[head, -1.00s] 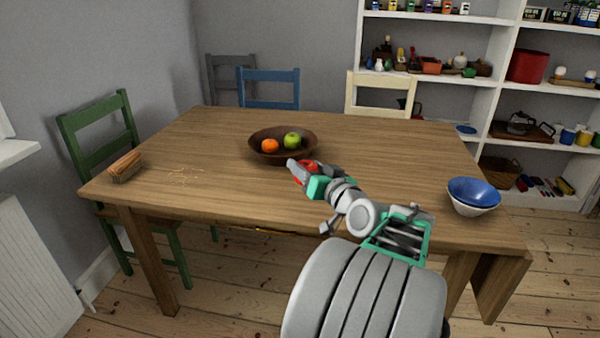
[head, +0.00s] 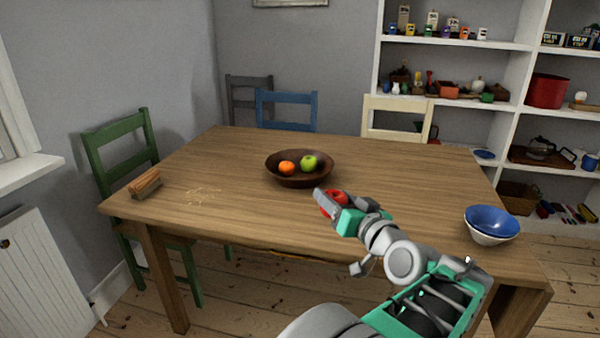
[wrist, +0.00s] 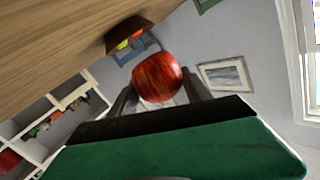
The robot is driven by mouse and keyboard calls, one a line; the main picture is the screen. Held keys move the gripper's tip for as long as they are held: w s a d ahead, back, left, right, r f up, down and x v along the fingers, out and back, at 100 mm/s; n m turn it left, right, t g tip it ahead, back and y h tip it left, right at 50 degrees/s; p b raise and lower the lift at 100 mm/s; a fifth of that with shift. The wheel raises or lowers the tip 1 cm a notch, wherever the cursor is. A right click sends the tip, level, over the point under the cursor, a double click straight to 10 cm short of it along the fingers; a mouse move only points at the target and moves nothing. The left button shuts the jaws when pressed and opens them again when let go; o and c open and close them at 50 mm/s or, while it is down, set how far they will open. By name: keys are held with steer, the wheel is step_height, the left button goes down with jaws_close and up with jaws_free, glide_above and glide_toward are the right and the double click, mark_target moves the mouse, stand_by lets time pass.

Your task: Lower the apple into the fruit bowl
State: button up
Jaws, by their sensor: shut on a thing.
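A red apple (head: 335,202) is held in my gripper (head: 330,203), which is shut on it. The apple also shows in the wrist view (wrist: 158,77), between the two fingers. The brown fruit bowl (head: 300,179) stands on the table, beyond the gripper and a little to its left. In the bowl lie an orange fruit (head: 287,168) and a green apple (head: 309,163). In the wrist view the bowl (wrist: 122,35) shows tilted at the upper left, apart from the held apple.
The wooden table (head: 400,175) has bare room around the bowl. A blue and white bowl (head: 491,226) stands at its right edge. A brush-like wooden block (head: 145,184) and pale crumbs (head: 200,195) are at the left. Chairs stand around it.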

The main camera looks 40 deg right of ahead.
steer(key=shift+w, duration=0.1)
steer(key=d+x, duration=0.2)
steer(key=x, duration=1.6)
steer(key=s+d+f+p+x, duration=0.1)
steer(key=d+x, duration=0.2)
steer(key=x, duration=1.5)
steer(key=shift+f, duration=0.2)
steer(key=shift+p+x, duration=0.35)
steer(key=shift+x, duration=0.45)
steer(key=shift+f+b, duration=1.4)
steer(key=shift+f, duration=0.25)
